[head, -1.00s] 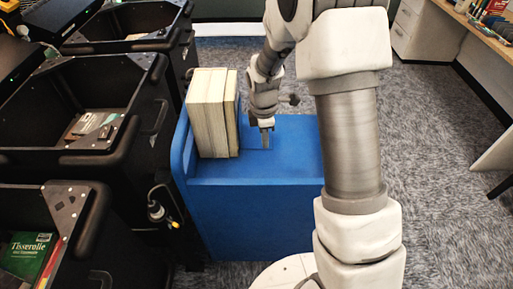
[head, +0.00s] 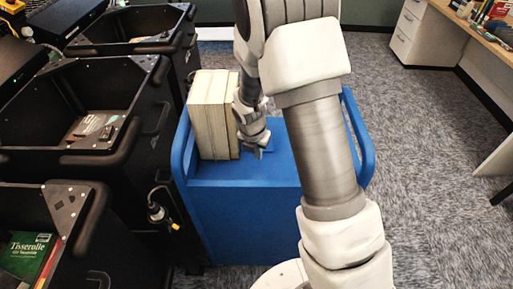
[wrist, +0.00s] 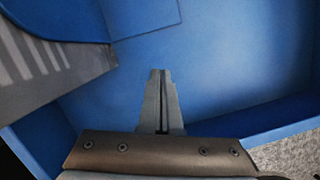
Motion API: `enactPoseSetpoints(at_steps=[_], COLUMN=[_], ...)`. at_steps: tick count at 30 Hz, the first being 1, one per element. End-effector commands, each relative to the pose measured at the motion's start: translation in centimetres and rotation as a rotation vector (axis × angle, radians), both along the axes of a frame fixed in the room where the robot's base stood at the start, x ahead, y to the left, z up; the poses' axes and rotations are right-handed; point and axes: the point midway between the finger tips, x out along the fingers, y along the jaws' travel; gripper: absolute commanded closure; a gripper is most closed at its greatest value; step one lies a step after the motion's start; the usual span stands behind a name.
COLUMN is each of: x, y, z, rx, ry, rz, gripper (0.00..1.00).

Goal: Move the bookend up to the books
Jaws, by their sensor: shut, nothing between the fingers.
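A block of cream-coloured books (head: 208,115) stands upright at the left end of the blue cart's top. In the wrist view the books (wrist: 40,75) show as a grey striped face at the left. What looks like the blue bookend (wrist: 145,16) shows at the top left of that view: a thin flat base plate and a darker rounded upright by the books. Its colour nearly matches the cart, and my gripper mostly hides it in the head view. My gripper (wrist: 158,72) is shut and empty, pointing down just right of the books. Contact with the bookend cannot be told.
The blue cart (head: 245,220) has raised rails at its left and right ends. Its top is clear right of my gripper. Black bins (head: 75,165) stand close along the left. A desk with drawers (head: 425,35) is at the far right, with open carpet between.

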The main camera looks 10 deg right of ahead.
Motion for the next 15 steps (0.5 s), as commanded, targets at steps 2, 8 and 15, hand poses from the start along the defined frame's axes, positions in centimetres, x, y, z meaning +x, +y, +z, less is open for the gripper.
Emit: enactPoseSetpoints(at_steps=[2, 8, 15], x=[0.3, 2.0, 4.0], y=[-0.2, -1.3, -2.5], z=[-1.9, -3.8, -3.8], rx=[-0.002, 0.0, 0.0], ry=[0.003, -0.005, -0.003], rz=[0.001, -0.006, -0.003], gripper=[1.0, 1.0, 1.0])
